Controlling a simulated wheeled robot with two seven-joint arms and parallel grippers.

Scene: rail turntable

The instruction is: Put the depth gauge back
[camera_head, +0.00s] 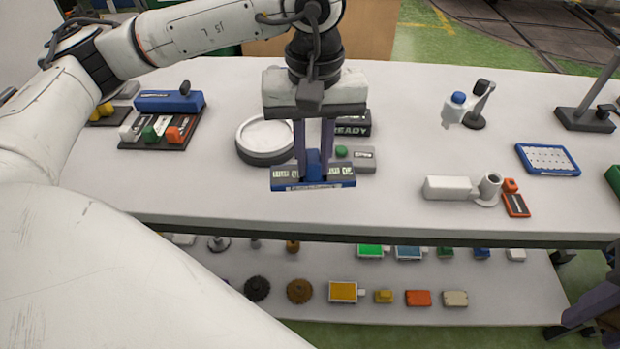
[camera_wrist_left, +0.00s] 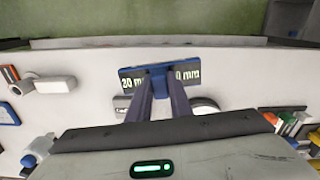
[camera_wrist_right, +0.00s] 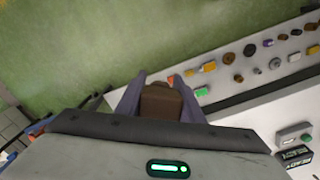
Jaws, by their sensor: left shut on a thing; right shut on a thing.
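A blue and dark gauge bar (camera_head: 313,184), with pale "mm" markings on its faces, is held by my left gripper (camera_head: 314,158) above the front part of the table. I take this bar as the depth gauge. In the left wrist view the bar (camera_wrist_left: 131,82) shows crosswise between the fingertips (camera_wrist_left: 164,82), with "20 mm" readable on one side. My right gripper (camera_wrist_right: 162,90) is shut on a brown block (camera_wrist_right: 161,101), out past the table's front, above the green floor. In the head view it shows only partly at the lower right edge.
A round grey-white dish (camera_head: 266,138), a "READY" box (camera_head: 352,123) and a grey box with a green button (camera_head: 362,160) stand behind the held bar. A dark tray (camera_head: 150,141) with several blocks is back left. A lower shelf (camera_head: 420,318) holds several small parts. The table's front left is clear.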

